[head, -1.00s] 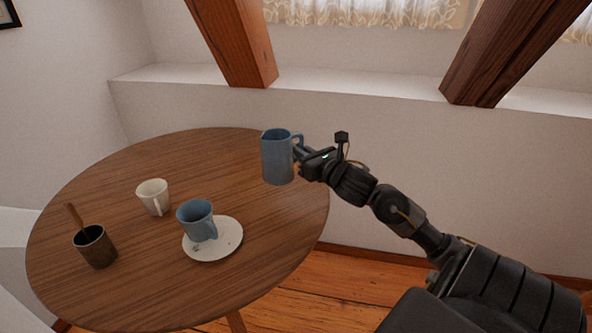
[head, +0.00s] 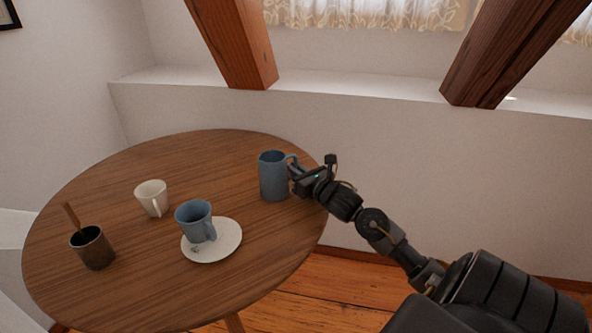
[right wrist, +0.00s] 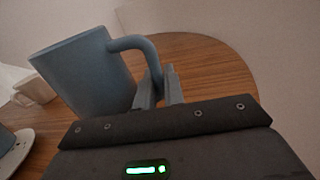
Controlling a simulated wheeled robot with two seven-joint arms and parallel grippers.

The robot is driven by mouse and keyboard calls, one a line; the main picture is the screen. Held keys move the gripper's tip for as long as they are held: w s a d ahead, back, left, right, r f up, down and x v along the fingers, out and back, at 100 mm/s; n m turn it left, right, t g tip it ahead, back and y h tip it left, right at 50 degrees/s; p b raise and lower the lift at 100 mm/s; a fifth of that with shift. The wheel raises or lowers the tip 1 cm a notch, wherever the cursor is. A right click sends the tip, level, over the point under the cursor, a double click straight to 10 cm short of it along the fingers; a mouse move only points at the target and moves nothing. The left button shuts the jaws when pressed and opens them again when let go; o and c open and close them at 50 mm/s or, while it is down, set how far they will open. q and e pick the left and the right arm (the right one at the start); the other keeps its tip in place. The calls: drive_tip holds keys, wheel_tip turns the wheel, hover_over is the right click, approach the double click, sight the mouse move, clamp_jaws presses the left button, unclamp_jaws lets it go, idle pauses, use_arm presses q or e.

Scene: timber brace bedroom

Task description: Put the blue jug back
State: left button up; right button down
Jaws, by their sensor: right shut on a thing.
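The blue jug (head: 273,177) is upright at the right side of the round wooden table (head: 150,285). Its base is at or just above the tabletop; I cannot tell whether it touches. My right gripper (head: 297,178) is shut on the jug's handle, on the jug's right side. In the right wrist view the jug (right wrist: 85,72) stands left of the fingers (right wrist: 160,92), which close on the lower part of its handle (right wrist: 140,45). My left gripper is not in view.
A blue cup (head: 194,217) sits on a white saucer (head: 228,243) in front of the jug. A white cup (head: 151,197) and a dark cup (head: 92,248) with a wooden stick in it stand further left. The table's back area is clear.

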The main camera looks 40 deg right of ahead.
drive_tip(key=c, duration=1.8)
unclamp_jaws()
drive_tip(key=shift+f, duration=0.1)
drive_tip(key=o, duration=0.3)
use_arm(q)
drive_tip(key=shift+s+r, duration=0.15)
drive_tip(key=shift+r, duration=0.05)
use_arm(e)
drive_tip(key=shift+s, duration=0.25)
drive_tip(key=s, duration=0.6)
drive_tip(key=s+a, duration=0.1)
drive_tip(key=s, duration=0.3)
drive_tip(key=shift+s, duration=0.8)
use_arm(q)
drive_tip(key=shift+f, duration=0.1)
